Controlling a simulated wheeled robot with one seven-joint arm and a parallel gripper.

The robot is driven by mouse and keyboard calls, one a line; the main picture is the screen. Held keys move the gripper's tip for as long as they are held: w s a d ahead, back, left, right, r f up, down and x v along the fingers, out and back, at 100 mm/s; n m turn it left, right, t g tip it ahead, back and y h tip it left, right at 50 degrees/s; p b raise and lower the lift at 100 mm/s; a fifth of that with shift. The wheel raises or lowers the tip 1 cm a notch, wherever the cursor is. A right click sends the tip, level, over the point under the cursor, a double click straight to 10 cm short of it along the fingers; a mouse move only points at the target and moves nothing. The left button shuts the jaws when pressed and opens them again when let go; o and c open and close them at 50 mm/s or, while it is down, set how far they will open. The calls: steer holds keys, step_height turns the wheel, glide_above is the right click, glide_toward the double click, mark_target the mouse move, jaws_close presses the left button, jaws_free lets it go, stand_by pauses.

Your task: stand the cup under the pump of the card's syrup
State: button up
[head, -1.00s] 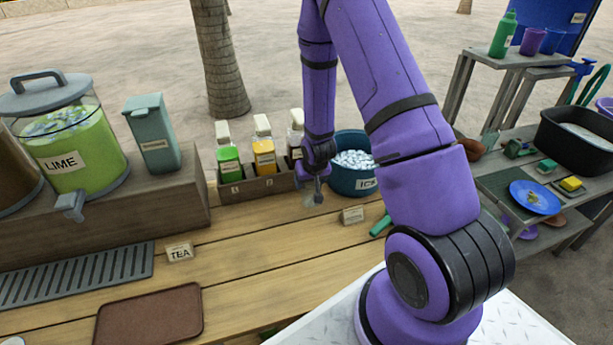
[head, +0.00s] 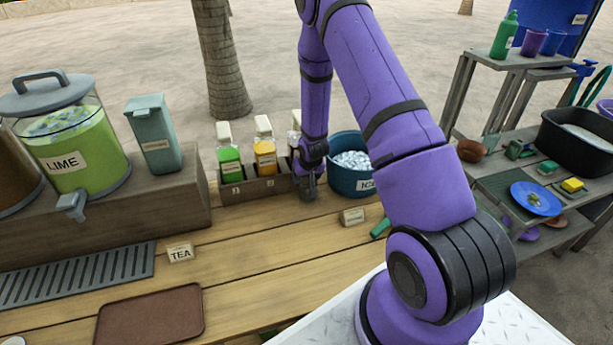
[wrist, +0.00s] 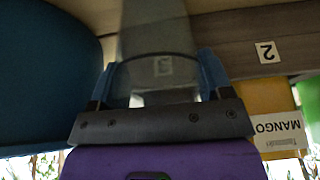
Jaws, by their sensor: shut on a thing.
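My gripper (head: 308,192) is low at the right part of the syrup rack, in front of the third bottle. In the wrist view my gripper (wrist: 160,82) is shut on a see-through greyish cup (wrist: 158,62), with a finger on each side. A tag, apparently a 3, shows through the cup. The rack (head: 232,194) holds a green syrup bottle (head: 229,166), a yellow one (head: 265,160) and a third (head: 294,140) mostly hidden by my arm. The yellow bottle reads MANGO in the wrist view (wrist: 278,132), beside tag 2. Whether the cup touches the table cannot be told.
A blue ice bucket (head: 352,183) stands close right of my gripper. A small card (head: 353,216), unreadable, and a TEA card (head: 180,253) stand on the counter. A lime dispenser (head: 80,150) is at left.

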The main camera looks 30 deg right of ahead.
steer(key=shift+f, duration=0.1)
steer(key=o, duration=0.9)
steer(key=s+a+r, duration=0.3)
steer(key=s+r, duration=0.1)
steer(key=r, duration=0.8)
steer(key=s+a+r+n, duration=0.1)
steer(key=s+a+r, duration=0.25)
steer(key=r, duration=0.85)
steer(key=s+a+r, duration=0.2)
steer(key=s+r, duration=0.3)
steer(key=r, duration=0.7)
steer(key=s+a+r, duration=0.2)
steer(key=s+r, duration=0.2)
steer(key=s, duration=0.3)
steer(key=s+a+r+n, duration=0.1)
steer(key=s+a+r, duration=0.1)
steer(key=s+r, duration=0.2)
steer(key=s+a+r+n+t+y, duration=0.1)
steer(key=s+a+r, duration=0.2)
steer(key=s, duration=0.8)
steer(key=shift+r, duration=0.5)
steer(key=shift+d, duration=0.1)
